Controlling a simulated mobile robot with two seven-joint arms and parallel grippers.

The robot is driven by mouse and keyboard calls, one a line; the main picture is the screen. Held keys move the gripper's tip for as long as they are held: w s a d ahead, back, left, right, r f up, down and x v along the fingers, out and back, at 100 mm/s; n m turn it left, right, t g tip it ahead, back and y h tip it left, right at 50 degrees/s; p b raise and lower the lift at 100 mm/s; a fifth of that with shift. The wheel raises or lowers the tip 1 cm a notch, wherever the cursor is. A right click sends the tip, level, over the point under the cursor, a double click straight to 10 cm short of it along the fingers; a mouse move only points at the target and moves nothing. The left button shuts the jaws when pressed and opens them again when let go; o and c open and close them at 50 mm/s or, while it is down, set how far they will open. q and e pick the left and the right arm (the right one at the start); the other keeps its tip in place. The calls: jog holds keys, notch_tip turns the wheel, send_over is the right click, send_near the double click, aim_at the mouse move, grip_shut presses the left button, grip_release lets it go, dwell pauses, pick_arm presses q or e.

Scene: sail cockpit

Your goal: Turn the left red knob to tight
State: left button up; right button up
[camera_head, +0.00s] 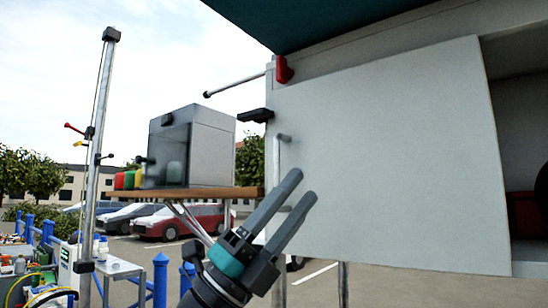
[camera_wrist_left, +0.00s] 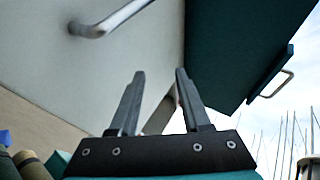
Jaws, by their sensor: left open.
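A red knob-like piece (camera_head: 284,70) sits at the top left corner of the large pale panel (camera_head: 390,160) in the head view. A smaller red knob (camera_head: 69,126) tips a short lever on the metal pole at the far left. I cannot tell for sure which one is the left red knob. My left gripper (camera_head: 302,186) is open and empty, below the first red piece and in front of the panel's lower left. In the left wrist view its open fingers (camera_wrist_left: 160,74) point toward a pale panel and a teal one; no red knob shows clearly there. My right gripper is out of view.
A grey box (camera_head: 212,150) stands on a wooden shelf (camera_head: 190,193) left of the panel, beside coloured containers. A rod with a black tip (camera_head: 232,85) sticks out left. A metal handle (camera_wrist_left: 92,28) is on the pale panel in the wrist view. An open compartment is at right.

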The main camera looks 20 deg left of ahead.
pick_arm(q)
jog(key=s+d+r+m+g+y, duration=0.3)
jog(key=r+m+g, duration=0.2)
jog(key=r+m, duration=0.45)
jog(key=n+t+y+p, duration=0.5)
jog(key=t+y+p, duration=0.2)
jog(key=t+y, duration=0.4)
send_near(278, 63)
jog(key=shift+m+g+y, duration=0.25)
jog(key=shift+g+y, duration=0.25)
jog(key=shift+y, duration=0.1)
jog(key=x, duration=0.5)
jog(key=r+x, duration=0.1)
jog(key=x, duration=0.1)
jog(key=shift+d+r, duration=0.2)
jog(key=shift+r, duration=0.05)
jog(key=shift+w+d+r, duration=0.1)
jog(key=shift+w, duration=0.35)
jog(key=shift+c, duration=0.4)
grip_shut()
